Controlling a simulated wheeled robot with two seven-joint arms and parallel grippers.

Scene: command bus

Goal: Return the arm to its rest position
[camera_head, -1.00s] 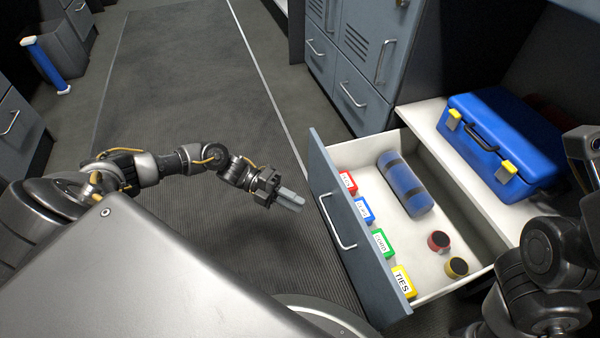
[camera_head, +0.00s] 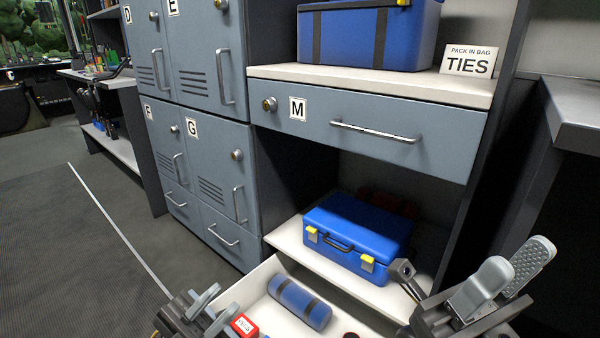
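My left gripper (camera_head: 222,301) is at the bottom of the head view, left of the open drawer (camera_head: 252,287). Its two grey fingers stand apart with nothing seen between them. My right gripper (camera_head: 520,256) is at the lower right, raised in front of the shelf unit. Its fingers are apart and empty, and one shows a ridged pad. Most of both arms is out of frame.
The drawer holds a blue roll (camera_head: 300,303) and a red label block (camera_head: 244,325). A blue toolbox (camera_head: 355,238) sits on the shelf behind it. Above is a closed drawer marked M (camera_head: 375,130). Lockers (camera_head: 215,170) stand left; open floor (camera_head: 75,240) lies further left.

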